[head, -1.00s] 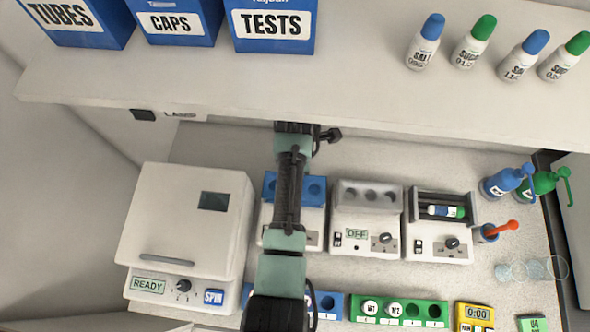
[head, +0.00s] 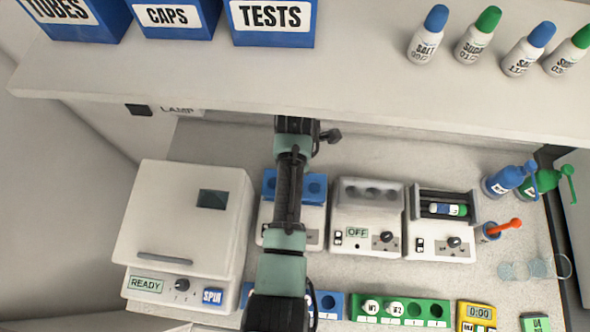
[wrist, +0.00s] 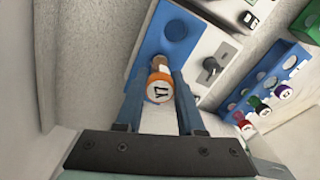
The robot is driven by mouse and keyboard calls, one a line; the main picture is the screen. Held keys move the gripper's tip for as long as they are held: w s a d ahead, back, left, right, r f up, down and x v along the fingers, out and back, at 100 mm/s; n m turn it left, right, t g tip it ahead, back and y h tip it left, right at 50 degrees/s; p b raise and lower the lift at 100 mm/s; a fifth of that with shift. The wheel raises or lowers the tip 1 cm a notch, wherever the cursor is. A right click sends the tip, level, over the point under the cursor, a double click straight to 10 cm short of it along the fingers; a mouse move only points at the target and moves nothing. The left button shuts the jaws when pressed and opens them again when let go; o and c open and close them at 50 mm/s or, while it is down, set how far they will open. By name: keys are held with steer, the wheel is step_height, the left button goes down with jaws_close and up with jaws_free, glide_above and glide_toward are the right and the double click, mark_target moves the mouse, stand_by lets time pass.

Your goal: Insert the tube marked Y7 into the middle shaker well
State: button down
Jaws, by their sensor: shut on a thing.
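The tube marked Y7 (wrist: 160,88) has an orange cap with a white top and shows in the wrist view. My gripper (wrist: 160,80) is shut on it, with one finger on each side. The tube's lower end meets the blue block (wrist: 150,45) of the shaker; how deep it sits, I cannot tell. A round well (wrist: 176,30) of the block is empty above the tube. In the head view the shaker (head: 313,212) is partly behind my arm, and its right well (head: 315,189) shows. The gripper and tube are hidden there.
A grey-topped unit (head: 367,240) reading OFF and a roller unit (head: 440,245) stand to the right. A white centrifuge (head: 180,240) stands left. A green rack (head: 420,313) and a blue rack (wrist: 265,85) with coloured-capped tubes lie in front. A shelf (head: 350,90) hangs behind.

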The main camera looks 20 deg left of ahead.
steer(key=shift+f+b, duration=1)
steer(key=shift+f, duration=0.55)
steer(key=shift+c, duration=2.2)
jaws_free()
steer(key=shift+r, duration=0.1)
step_height(320, 180, up, 7)
steer(key=shift+r+b, duration=0.2)
steer(key=shift+b, duration=0.65)
steer(key=shift+s, duration=0.1)
